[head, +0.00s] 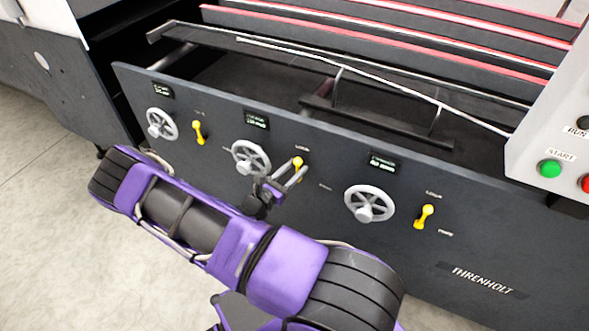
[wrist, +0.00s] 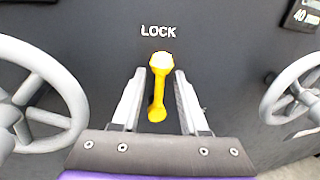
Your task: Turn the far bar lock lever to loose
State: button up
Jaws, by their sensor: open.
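Three yellow lock levers show on the dark front panel in the head view: a left one (head: 199,132), a middle one (head: 298,163) and a right one (head: 424,217). The lettering is too small to tell which is named far bar. My gripper (head: 287,178) is at the middle lever. In the wrist view, this yellow lever (wrist: 158,90) stands upright, its knob up towards the word LOCK. My gripper's open fingers (wrist: 159,76) lie on either side of it, with a gap showing on both sides. The lower label is hidden from the wrist view.
Grey handwheels stand beside the levers: left (head: 161,124), middle (head: 250,158) and right (head: 369,204). In the wrist view, one wheel (wrist: 62,75) is left of my fingers and another (wrist: 292,90) right. A control box (head: 555,140) with a green START button (head: 549,169) is at the right.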

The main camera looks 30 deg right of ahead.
grip_shut()
jog(key=shift+r, duration=0.1)
dwell(1.3)
